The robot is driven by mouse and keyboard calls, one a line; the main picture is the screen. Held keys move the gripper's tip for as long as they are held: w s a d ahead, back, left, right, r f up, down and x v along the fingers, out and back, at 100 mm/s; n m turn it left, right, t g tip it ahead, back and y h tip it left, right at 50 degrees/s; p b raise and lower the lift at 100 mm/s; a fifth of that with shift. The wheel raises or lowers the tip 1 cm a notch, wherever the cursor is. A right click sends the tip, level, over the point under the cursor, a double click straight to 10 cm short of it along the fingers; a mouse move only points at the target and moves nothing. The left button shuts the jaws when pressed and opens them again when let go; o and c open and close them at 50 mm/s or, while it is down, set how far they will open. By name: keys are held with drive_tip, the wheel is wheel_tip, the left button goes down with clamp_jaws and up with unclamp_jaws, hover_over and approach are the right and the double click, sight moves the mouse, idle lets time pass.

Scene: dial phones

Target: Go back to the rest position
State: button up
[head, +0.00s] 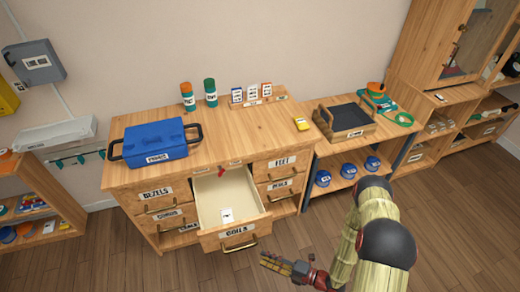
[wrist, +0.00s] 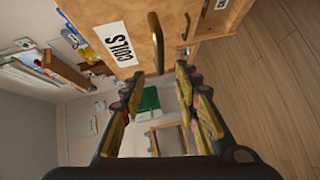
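My gripper (head: 268,262) is in front of the cabinet, low and to the right of the pulled-out drawer's front in the head view. In the wrist view its fingers (wrist: 160,78) are spread apart with nothing between them. The gripper looks apart from the handle, though the exact gap is hard to tell.
A blue toolbox (head: 155,141), two canisters and a yellow item (head: 301,124) sit on the cabinet top (head: 238,131). A lower shelf with a dark tray (head: 346,118) stands to the right. Wooden floor (head: 460,220) is clear at the right.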

drive_tip(key=s+a+r+n+g+y, duration=0.2)
drive_tip(key=s+r+n+g, duration=0.5)
drive_tip(key=s+n+g, duration=0.65)
drive_tip(key=w+d+r+n+t+h, duration=0.1)
drive_tip(key=d+r+n+h, duration=0.6)
drive_tip(key=r+n, duration=0.55)
drive_tip(key=w+d+r+n+t+h, duration=0.1)
drive_tip(key=w+d+r+n+h, duration=0.1)
drive_tip(key=d+r+n+h, duration=0.8)
wheel_tip(320, 180, up, 23)
drive_tip(key=a+n+t+y, duration=0.1)
drive_tip(key=a+n+t, duration=0.2)
drive_tip(key=n+t, duration=0.4)
drive_tip(key=shift+s+n+t, duration=0.4)
drive_tip(key=shift+s+t, duration=0.05)
drive_tip(key=shift+t, duration=0.4)
